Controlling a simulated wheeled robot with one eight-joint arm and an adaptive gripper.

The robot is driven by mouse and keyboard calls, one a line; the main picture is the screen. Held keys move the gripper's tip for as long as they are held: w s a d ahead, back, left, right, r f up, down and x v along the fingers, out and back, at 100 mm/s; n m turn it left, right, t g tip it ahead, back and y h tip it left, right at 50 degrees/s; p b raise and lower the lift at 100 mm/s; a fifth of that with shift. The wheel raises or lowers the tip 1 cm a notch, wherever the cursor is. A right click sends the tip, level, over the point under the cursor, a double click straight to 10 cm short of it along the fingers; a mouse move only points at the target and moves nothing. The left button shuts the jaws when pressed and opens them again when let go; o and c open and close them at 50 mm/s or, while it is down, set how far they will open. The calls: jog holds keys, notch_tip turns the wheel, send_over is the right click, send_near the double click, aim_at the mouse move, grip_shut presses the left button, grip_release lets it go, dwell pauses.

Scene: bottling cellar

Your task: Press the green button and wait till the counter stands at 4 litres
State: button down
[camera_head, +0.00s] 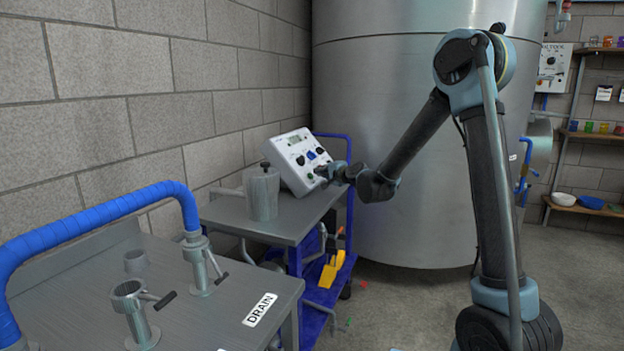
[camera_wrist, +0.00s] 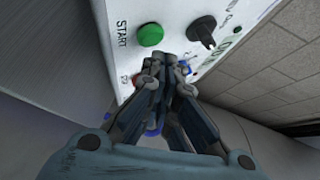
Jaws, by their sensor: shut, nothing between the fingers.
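The white control box (camera_head: 291,170) with a small display (camera_head: 294,140) and dark knobs stands tilted on a grey cart top. The display's figures are too small to read. In the wrist view, the green button (camera_wrist: 150,35) beside the word START sits on the white panel (camera_wrist: 172,14). My gripper (camera_wrist: 172,64) is shut and empty. Its fingertips are in front of the panel, below the green button in the picture and apart from it. In the head view, my gripper (camera_head: 322,172) is at the box's lower right, where it hides part of the panel.
A red button (camera_wrist: 135,79) is partly hidden behind my fingers. A black knob (camera_wrist: 203,32) is right of the green one. A grey canister (camera_head: 262,194) stands left of the box. A big steel tank (camera_head: 400,130) rises behind. A bench with a blue hose (camera_head: 90,215) is at front left.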

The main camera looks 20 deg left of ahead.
jog(key=shift+a, duration=0.1)
jog(key=shift+a+f, duration=0.25)
jog(key=shift+a+f, duration=0.3)
jog(key=shift+a, duration=0.1)
dwell(1.2)
jog(key=shift+d, duration=0.1)
jog(key=shift+s+d+r, duration=0.1)
jog(key=shift+d+r, duration=0.5)
jog(key=shift+d+r, duration=0.1)
jog(key=shift+s+d+r, duration=0.1)
jog(key=shift+d+r, duration=1.5)
jog(key=shift+d, duration=0.15)
